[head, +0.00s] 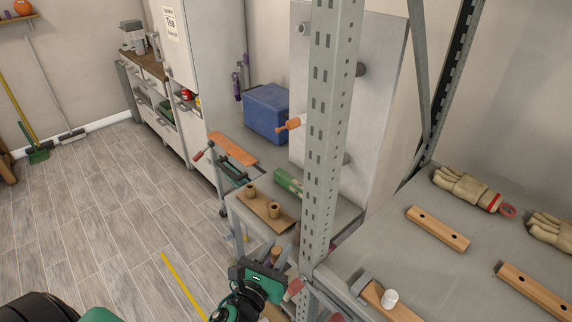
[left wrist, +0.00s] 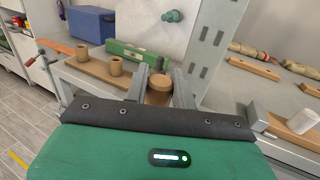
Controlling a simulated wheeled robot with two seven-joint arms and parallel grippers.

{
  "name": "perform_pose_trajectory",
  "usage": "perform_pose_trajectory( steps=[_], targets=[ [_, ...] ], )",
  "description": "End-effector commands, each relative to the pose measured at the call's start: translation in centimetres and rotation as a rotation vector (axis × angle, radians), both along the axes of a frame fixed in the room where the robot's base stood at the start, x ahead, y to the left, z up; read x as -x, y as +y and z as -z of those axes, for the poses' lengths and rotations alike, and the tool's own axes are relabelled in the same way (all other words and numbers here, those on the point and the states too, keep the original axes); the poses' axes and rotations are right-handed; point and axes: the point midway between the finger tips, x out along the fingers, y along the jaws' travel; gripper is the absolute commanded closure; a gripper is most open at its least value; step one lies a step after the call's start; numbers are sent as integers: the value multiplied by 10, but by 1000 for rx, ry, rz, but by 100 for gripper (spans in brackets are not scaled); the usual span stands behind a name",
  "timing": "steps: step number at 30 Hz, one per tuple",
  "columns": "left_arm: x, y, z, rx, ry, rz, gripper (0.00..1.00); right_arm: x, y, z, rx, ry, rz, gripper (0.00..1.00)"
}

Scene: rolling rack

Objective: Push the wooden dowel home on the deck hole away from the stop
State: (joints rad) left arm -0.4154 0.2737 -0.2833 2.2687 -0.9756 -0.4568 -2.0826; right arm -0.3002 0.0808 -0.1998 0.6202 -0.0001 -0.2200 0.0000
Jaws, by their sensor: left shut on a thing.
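My left gripper (head: 277,256) is shut on a round wooden dowel (head: 275,254). The dowel's lower part is hidden. A wooden board (head: 402,311) lies at the near left edge of the rack deck, with a grey stop (head: 361,283) at its left end. A white peg (head: 390,297) stands on this board. The gripper is left of the board and apart from it. I cannot see an open hole in that board. My right gripper is not in view.
A rack post (head: 331,130) rises close to my left gripper. Two drilled boards (head: 438,228) and gloves (head: 466,188) lie on the rack deck (head: 440,277). The cart behind holds two tan cylinders (head: 274,210), a green box (head: 289,183) and a blue bin (head: 266,112).

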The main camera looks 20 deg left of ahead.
Motion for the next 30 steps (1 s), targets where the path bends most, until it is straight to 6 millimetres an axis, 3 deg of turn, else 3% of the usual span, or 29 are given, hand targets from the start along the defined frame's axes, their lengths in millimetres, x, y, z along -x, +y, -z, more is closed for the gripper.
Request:
perform_pose_trajectory(
  steps=[5,14,24,30],
  targets=[
    [-28,17,-7,-1,-5,-61,96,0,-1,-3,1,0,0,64],
    [-108,76,-37,0,-7,-267,96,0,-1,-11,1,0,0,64],
    [-185,149,-98,1,-5,-516,96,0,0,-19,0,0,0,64],
    [-215,186,-136,1,-4,-642,96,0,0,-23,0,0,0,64]
  ],
)
